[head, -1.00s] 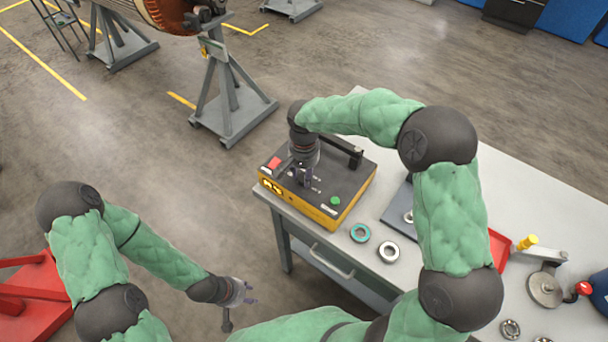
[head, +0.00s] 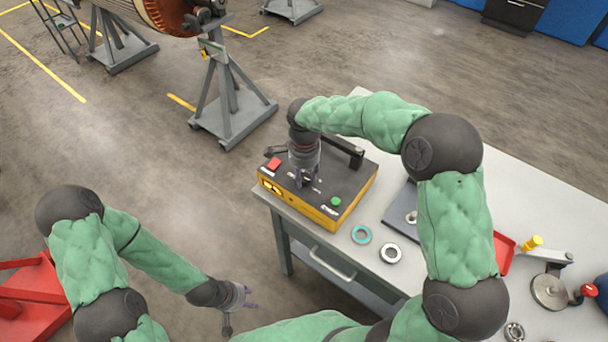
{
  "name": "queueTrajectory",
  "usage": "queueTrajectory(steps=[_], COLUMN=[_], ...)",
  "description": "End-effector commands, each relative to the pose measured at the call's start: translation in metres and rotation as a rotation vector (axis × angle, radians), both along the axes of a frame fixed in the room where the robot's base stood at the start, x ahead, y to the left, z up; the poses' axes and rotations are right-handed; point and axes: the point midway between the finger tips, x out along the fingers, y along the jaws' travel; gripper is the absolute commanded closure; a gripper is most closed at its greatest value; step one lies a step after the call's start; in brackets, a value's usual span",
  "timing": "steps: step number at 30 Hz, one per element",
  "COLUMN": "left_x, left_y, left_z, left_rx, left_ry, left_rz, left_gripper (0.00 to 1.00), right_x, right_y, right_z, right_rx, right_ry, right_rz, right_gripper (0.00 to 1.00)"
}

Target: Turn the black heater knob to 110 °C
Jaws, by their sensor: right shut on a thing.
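The heater is a yellow box with a dark top (head: 343,187), at the left end of the grey workbench. A red switch (head: 273,163) and a green button (head: 336,201) show on its top. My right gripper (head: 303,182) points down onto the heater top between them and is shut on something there. The black knob is hidden by the gripper, so its setting cannot be read. My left gripper (head: 248,298) is open and empty, low over the floor to the left of the bench.
A dark plate (head: 398,215) and a red tray (head: 503,251) are further right. A black handle (head: 346,150) rises from the heater's back.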

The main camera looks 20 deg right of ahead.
Motion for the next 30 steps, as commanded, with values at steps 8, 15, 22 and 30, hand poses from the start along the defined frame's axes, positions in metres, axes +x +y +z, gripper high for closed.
queueTrajectory(steps=[8,15,22,30], left_x=[0.0,0.0,0.0,-0.0001], left_y=[0.0,0.0,0.0,0.0], left_z=[-0.0015,-0.0015,-0.0015,-0.0015], left_rx=[0.0,0.0,0.0,0.0], left_ry=[0.0,0.0,0.0,0.0], left_rz=[0.0,0.0,0.0,0.0], left_gripper=[0.6,0.6,0.6,0.6], right_x=[0.0009,0.001,0.0011,0.0005], right_y=[-0.0011,-0.0015,-0.0017,-0.0009], right_z=[0.0006,0.0009,0.001,0.0006], right_rx=[-0.001,-0.001,-0.001,-0.001], right_ry=[-0.003,-0.003,-0.003,-0.001], right_rz=[-0.068,-0.079,-0.079,-0.077], right_gripper=[0.92,0.92,0.54,0.36])
